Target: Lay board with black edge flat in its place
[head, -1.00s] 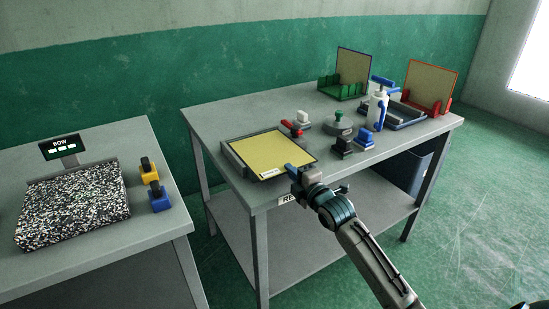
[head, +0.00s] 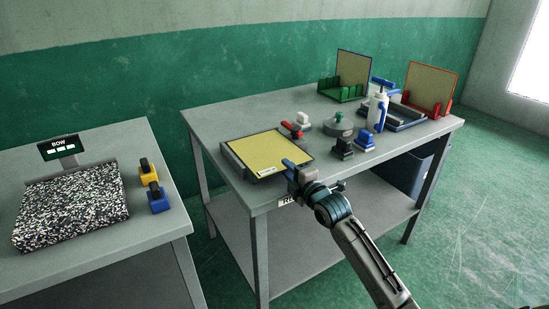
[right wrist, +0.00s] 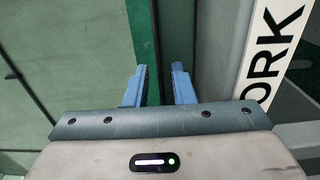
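The board with the black edge (head: 268,152) has a yellow face and a small white label near its front edge. It lies flat, or nearly so, on the grey fixture (head: 233,161) at the left end of the middle table. My right gripper (head: 289,164) is at the board's front right corner, with its blue fingers close to the edge; the head view does not settle whether they touch it. My left gripper is not in view.
A green rack (head: 343,92) and a red rack (head: 439,108) hold upright boards. A speckled slab (head: 70,212) lies on the left table.

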